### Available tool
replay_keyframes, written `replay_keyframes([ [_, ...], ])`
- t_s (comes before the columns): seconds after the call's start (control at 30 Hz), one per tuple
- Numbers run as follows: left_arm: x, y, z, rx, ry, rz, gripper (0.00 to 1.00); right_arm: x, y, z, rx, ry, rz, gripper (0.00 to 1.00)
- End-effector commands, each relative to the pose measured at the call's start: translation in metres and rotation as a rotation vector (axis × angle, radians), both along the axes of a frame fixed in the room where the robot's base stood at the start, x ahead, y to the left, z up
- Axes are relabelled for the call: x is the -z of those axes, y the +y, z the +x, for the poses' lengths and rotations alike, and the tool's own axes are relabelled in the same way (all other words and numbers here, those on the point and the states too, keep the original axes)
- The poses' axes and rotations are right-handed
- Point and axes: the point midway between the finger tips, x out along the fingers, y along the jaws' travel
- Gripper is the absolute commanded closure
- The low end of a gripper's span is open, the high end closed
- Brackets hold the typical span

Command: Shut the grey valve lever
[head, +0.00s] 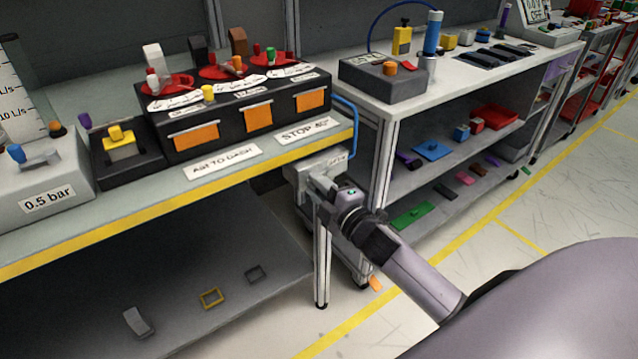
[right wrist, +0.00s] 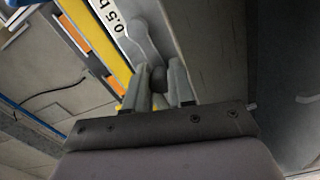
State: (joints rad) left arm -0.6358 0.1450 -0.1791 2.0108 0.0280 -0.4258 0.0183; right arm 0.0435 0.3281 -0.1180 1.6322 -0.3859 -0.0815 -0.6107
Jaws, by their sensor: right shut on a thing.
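A grey valve box (head: 335,158) sits at the right end of the near bench. The right wrist view shows a light grey lever (right wrist: 143,38) on it, beside a printed label starting "0.5 b". The lever runs toward my fingers and ends in a dark knob (right wrist: 158,76). My right gripper (head: 314,180) reaches the valve from the front right. In the right wrist view its two fingers (right wrist: 159,82) are on either side of the knob, shut on the lever's end. In the head view the gripper hides most of the lever. My left gripper is not in view.
A black panel with orange flaps (head: 259,118) and red dials stands on the bench. Another grey box marked 0.5 bar (head: 70,180) is at the left. A blue bent tube (head: 352,125) rises just behind the valve. A shelved white cart (head: 385,150) stands close on the right.

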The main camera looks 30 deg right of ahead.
Motion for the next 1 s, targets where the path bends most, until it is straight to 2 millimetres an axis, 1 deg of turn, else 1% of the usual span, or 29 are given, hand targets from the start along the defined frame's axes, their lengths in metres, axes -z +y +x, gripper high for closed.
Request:
replay_keyframes([
  [0.3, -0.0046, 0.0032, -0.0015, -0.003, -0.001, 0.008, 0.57, 0.0009, -0.0021, -0.0011, 0.006, 0.018, 0.081, 1.0],
  [0.73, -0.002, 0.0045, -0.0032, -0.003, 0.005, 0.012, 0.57, 0.0009, -0.0019, -0.0012, 0.006, 0.019, 0.089, 1.0],
  [0.77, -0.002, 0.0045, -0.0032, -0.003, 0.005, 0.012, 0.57, 0.0008, -0.0018, -0.0011, 0.006, 0.019, 0.089, 0.7],
  [0.8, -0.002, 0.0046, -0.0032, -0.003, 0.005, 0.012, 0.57, 0.0007, -0.0018, -0.0011, 0.005, 0.018, 0.088, 0.56],
  [0.83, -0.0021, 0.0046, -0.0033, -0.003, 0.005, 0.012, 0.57, 0.0004, -0.0017, -0.001, 0.005, 0.018, 0.088, 0.52],
  [1.0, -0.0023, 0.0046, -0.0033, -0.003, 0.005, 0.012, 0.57, -0.0014, -0.0007, -0.0006, 0.002, 0.013, 0.085, 0.52],
])
